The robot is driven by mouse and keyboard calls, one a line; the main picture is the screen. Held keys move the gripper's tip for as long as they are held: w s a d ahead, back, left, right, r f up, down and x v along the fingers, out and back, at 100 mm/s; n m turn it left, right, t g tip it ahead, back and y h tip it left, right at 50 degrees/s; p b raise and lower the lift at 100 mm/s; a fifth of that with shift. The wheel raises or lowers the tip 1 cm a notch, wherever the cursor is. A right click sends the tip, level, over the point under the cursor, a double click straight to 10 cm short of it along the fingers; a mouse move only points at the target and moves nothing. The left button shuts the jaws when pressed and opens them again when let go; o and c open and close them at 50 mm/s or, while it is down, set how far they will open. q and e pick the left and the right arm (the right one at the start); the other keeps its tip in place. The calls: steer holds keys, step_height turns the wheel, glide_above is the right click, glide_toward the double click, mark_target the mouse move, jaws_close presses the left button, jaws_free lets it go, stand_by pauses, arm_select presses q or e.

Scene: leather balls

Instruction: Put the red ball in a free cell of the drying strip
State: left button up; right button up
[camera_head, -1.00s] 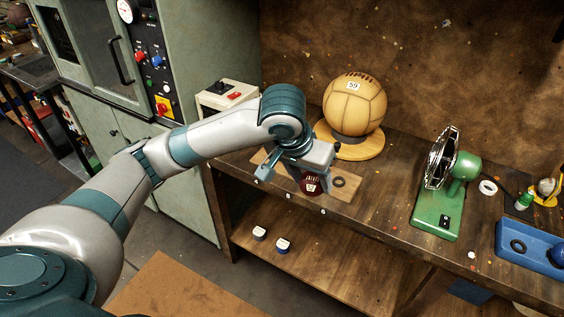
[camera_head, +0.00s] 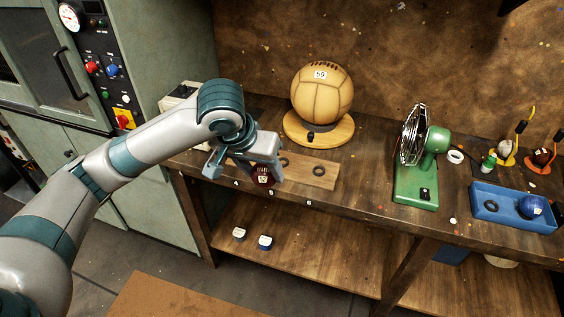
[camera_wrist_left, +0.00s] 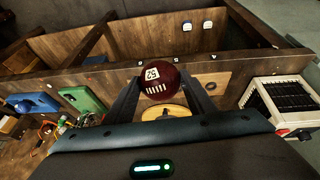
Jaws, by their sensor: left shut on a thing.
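My left gripper (camera_head: 262,174) is shut on the red ball (camera_head: 263,177), a dark red leather ball with a white label. It is over the left part of the drying strip (camera_head: 330,181), a pale wooden board with dark rings, near the shelf's front edge. The middle ring (camera_head: 283,162) and right ring (camera_head: 320,170) show empty. The wrist view shows the red ball (camera_wrist_left: 160,84) between both fingers and another empty ring (camera_wrist_left: 210,86) beside it. I cannot tell whether the ball touches the strip. My right gripper is not in view.
A big tan ball (camera_head: 321,92) stands on a round wooden base (camera_head: 318,132) behind the strip. A green fan (camera_head: 416,165) stands to the right, then a blue tray (camera_head: 512,217) holding a blue ball (camera_head: 532,206). A pale box (camera_head: 181,101) is behind my left arm.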

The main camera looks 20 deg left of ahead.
arm_select(q)
steer(key=w+d+f+m, duration=0.1)
steer(key=w+d, duration=0.3)
steer(key=w, duration=0.8)
steer(key=w+d+m+h, duration=0.1)
steer(key=w+d, duration=0.3)
steer(key=w, duration=0.9)
steer(key=shift+w+d+f+m, duration=0.2)
steer(key=shift+d+f+m, duration=0.15)
steer(key=shift+m, duration=0.15)
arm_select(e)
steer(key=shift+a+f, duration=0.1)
arm_select(q)
steer(key=shift+a, duration=0.15)
steer(key=s+a+f+p, duration=0.3)
steer(key=a+f, duration=0.4)
steer(key=a, duration=0.4)
steer(key=shift+s+p, duration=0.35)
steer(key=shift+p, duration=0.4)
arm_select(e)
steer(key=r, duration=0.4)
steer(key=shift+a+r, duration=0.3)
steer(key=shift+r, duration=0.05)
arm_select(q)
steer(key=shift+d, duration=0.1)
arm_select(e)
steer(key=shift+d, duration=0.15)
